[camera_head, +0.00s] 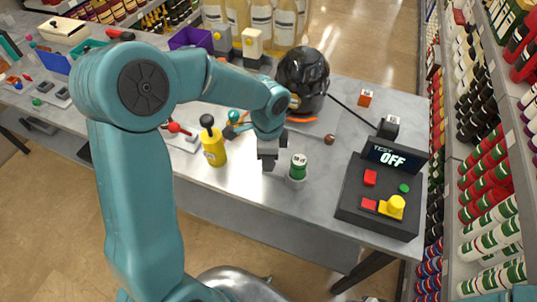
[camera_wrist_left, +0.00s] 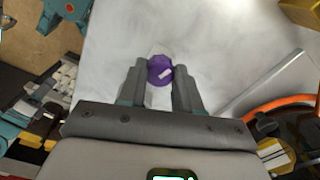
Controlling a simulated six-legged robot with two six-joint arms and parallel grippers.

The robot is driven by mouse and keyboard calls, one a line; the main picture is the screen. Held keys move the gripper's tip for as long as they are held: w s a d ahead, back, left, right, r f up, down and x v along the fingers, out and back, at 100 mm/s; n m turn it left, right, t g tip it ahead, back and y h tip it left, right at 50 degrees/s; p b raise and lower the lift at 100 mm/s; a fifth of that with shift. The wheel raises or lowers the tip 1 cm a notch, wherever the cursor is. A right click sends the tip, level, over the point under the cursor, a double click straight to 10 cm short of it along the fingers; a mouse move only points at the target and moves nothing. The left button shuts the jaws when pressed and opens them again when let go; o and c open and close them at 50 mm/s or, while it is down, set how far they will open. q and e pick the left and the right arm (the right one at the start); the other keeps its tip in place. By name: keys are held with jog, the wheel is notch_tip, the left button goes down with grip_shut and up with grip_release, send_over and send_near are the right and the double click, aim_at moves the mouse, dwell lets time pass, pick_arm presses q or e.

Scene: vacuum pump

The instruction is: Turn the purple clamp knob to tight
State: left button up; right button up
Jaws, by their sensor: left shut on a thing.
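The purple clamp knob (camera_wrist_left: 160,70) is round with a pale bar mark on its top. It sits between the two fingers of my left gripper (camera_wrist_left: 159,88) in the left wrist view, and the fingers are shut on it. In the head view my left gripper (camera_head: 268,157) points down over the front part of the table, and it hides the knob there. My right gripper is in neither view.
A black glossy vessel (camera_head: 303,75) stands behind.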

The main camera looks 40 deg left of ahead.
pick_arm(q)
jog(key=shift+w+a+r+m, duration=0.1)
jog(key=shift+r+m, duration=0.1)
jog(key=shift+m, duration=0.9)
jog(key=o, duration=1)
jog(key=shift+o, duration=0.2)
jog(key=shift+f, duration=0.1)
notch_tip(320, 180, up, 16)
jog(key=shift+r+p, duration=0.2)
jog(key=shift+p, duration=0.2)
jog(key=shift+s, duration=0.25)
